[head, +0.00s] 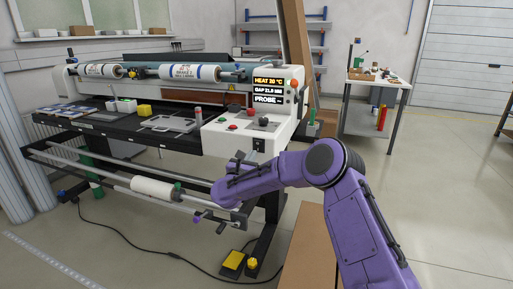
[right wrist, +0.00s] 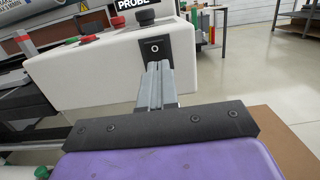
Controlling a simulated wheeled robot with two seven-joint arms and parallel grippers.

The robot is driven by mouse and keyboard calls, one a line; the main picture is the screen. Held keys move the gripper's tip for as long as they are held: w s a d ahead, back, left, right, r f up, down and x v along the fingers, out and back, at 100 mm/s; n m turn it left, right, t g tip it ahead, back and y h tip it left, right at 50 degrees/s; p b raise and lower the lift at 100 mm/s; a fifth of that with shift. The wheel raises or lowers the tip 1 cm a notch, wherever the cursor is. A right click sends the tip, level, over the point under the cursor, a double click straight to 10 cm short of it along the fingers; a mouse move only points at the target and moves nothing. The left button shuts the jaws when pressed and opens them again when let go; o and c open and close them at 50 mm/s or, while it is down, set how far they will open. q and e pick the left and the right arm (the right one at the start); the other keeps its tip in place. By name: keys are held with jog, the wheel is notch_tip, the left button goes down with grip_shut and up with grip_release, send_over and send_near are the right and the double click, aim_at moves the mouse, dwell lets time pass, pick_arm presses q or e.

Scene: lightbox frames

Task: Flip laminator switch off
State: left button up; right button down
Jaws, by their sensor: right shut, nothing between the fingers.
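The laminator (head: 160,85) is a long machine with a white control box (head: 225,138) at its right end. On the box's front face is a small black switch plate (head: 259,145), which also shows in the right wrist view (right wrist: 155,42) with a small light round tip at its middle. The tip's position, on or off, is hard to tell. My right gripper (head: 246,157) is just in front of this face. In the right wrist view its grey fingers (right wrist: 158,68) are together, empty, with tips at the plate's lower edge; contact is unclear. My left gripper is out of view.
Red, green and black knobs (head: 263,120) sit on the control box's top. A yellow pedal (head: 233,260) lies on the floor below. A cardboard box (head: 310,250) stands beside my right arm. A workbench (head: 372,82) stands behind right.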

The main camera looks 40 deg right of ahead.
aim_at(259, 143)
jog(key=x, duration=0.5)
jog(key=shift+w+d+p, duration=0.15)
jog(key=shift+d+p, duration=0.1)
jog(key=shift+p, duration=0.1)
jog(key=shift+d+r, duration=0.1)
jog(key=shift+w+d+r+y+b, duration=0.15)
jog(key=shift+d+y+b, duration=0.1)
jog(key=shift+y+b, duration=0.2)
jog(key=shift+a+r+g, duration=0.1)
jog(key=shift+r+g, duration=0.2)
jog(key=shift+a, duration=0.15)
jog(key=shift+y+v, duration=0.25)
jog(key=shift+v, duration=0.95)
jog(key=r+b+v, duration=0.1)
jog(key=v, duration=1)
jog(key=shift+a+r+b, duration=0.2)
jog(key=shift+r+b, duration=0.05)
jog(key=shift+b, duration=0.1)
